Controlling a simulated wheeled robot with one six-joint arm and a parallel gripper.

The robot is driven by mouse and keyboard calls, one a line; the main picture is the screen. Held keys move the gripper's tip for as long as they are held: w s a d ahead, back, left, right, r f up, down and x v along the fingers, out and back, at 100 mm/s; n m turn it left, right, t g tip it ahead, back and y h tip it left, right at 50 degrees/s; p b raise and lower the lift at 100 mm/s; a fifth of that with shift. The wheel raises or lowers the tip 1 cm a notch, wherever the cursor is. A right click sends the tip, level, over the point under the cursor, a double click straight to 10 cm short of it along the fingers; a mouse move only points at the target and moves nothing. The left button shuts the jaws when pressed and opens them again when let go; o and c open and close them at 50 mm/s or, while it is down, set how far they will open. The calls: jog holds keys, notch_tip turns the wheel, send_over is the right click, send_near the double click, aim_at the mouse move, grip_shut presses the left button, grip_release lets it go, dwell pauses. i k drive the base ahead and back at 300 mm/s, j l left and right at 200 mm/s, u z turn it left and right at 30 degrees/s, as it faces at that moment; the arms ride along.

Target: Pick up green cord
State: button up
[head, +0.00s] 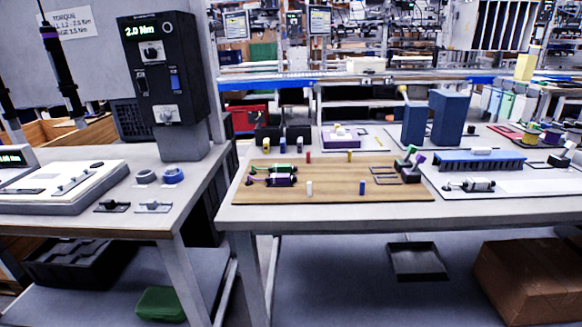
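I cannot make out a thing that is clearly a green cord. Small green parts show on the wooden board (330,193): one dark tool with a green part (282,168) lies at the board's left, just behind a purple and black tool (280,181). Another green and black piece (410,152) stands at the board's right end beside a purple piece. They are small at this distance. My gripper is not in view, so its state does not show.
A torque tester (160,75) reading 2.0 Nm stands on the left table, with a hanging black screwdriver (60,60) beside it. A narrow gap separates the tables. Blue bins (450,115) stand at the back right. A brown box (530,280) is below.

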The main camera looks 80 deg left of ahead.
aim_at(278, 169)
jog(key=u, duration=2.25)
